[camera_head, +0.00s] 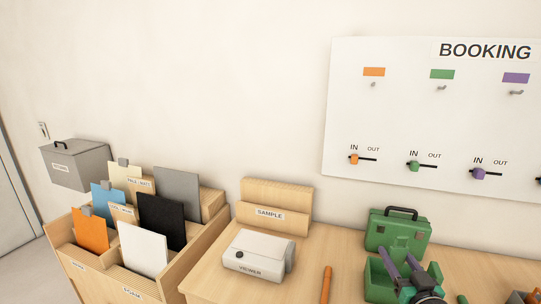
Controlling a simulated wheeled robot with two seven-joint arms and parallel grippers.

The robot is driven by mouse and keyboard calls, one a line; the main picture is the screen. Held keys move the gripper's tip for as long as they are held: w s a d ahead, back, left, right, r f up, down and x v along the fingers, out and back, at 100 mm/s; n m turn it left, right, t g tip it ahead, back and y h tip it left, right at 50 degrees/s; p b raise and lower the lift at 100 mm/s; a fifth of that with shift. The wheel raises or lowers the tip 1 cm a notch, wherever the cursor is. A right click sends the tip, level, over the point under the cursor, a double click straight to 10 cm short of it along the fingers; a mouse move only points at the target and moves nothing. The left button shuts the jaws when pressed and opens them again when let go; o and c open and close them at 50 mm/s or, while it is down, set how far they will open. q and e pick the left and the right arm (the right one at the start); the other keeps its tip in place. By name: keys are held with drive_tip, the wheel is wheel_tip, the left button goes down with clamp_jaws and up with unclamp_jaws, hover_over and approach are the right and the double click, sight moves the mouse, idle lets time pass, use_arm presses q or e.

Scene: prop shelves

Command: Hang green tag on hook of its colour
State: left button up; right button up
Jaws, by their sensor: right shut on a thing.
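The white board (432,130) marked BOOKING has an orange, a green (442,74) and a purple colour patch, each with a small hook below. The hook under the green patch (441,88) is bare. My right gripper (401,266) is low at the right, in front of the green case and well below the board. It is shut on a green piece that I take as the green tag; the fingers and dark gripper body largely hide it, so its outline is unclear. My left gripper is not in view.
A green case (397,231) and an open green box (377,283) stand close to my right gripper. A white viewer (258,255), a sample holder (275,214) and an orange stick (326,285) are on the wooden top. Sliders (414,166) run along the board's lower part.

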drive_tip(key=s+a+f, duration=0.2)
drive_tip(key=f, duration=0.1)
drive_tip(key=s+a+f, duration=0.2)
drive_tip(key=f, duration=0.1)
drive_tip(key=s+a+f, duration=0.1)
drive_tip(key=s+f, duration=0.1)
drive_tip(key=f, duration=0.1)
drive_tip(key=shift+s+a, duration=0.25)
drive_tip(key=shift+a, duration=0.15)
drive_tip(key=s+a+f, duration=0.5)
drive_tip(key=s+a, duration=0.3)
drive_tip(key=s, duration=0.2)
drive_tip(key=shift+s+f+y, duration=0.25)
drive_tip(key=shift+y, duration=0.05)
